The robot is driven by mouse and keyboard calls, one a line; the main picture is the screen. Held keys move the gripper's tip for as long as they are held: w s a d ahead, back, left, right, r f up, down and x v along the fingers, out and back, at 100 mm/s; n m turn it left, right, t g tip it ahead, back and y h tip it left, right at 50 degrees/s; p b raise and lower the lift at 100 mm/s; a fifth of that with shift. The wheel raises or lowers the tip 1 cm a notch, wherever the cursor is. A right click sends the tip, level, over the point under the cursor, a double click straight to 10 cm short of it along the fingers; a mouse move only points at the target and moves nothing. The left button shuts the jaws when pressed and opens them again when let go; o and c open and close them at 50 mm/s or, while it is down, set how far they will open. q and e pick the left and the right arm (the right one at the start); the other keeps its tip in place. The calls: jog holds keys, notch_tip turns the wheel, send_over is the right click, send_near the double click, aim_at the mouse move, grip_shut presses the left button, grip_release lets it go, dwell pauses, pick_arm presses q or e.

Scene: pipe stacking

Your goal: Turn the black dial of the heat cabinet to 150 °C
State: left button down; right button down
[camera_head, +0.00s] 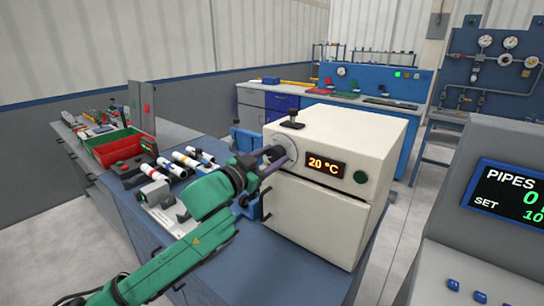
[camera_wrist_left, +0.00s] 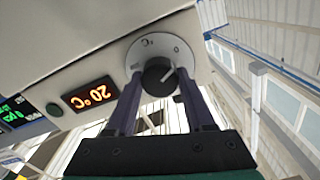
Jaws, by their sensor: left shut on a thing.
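The heat cabinet (camera_head: 330,140) is a cream box on the blue bench. Its display (camera_head: 326,165) reads 20 °C, and the same display (camera_wrist_left: 90,95) shows turned in the left wrist view. The black dial (camera_wrist_left: 158,76) sits on a pale round scale plate (camera_wrist_left: 150,48) and has a light pointer line. My left gripper (camera_head: 279,163) reaches the dial from the front left. In the left wrist view its two fingers (camera_wrist_left: 158,90) are on either side of the dial, shut on it. In the head view the gripper mostly hides the dial. My right gripper is not in view.
A green round button (camera_head: 360,177) is right of the display. White pipes with coloured bands (camera_head: 185,160) and a red tray (camera_head: 115,147) lie to the left. A grey console with a PIPES screen (camera_head: 508,195) stands at the right. A black clamp (camera_head: 292,119) is on the cabinet top.

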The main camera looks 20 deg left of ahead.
pick_arm(q)
jog(key=m+p, duration=0.2)
jog(key=m, duration=0.3)
jog(key=shift+r+p, duration=0.1)
jog(key=shift+p, duration=0.2)
jog(key=m+p, duration=0.2)
jog(key=m, duration=0.4)
jog(key=m+p, duration=0.2)
jog(key=m, duration=0.6)
jog(key=m+p, duration=0.1)
jog(key=m, duration=0.3)
jog(key=shift+f, duration=0.25)
jog(key=m+p, duration=0.1)
jog(key=m, duration=0.5)
jog(key=shift+m, duration=0.3)
jog(key=m+p, duration=0.2)
jog(key=m, duration=0.4)
jog(key=m+p, duration=0.1)
jog(key=m, duration=0.5)
jog(key=shift+m, duration=0.4)
jog(key=m+p, duration=0.1)
jog(key=m, duration=0.4)
jog(key=shift+p, duration=0.4)
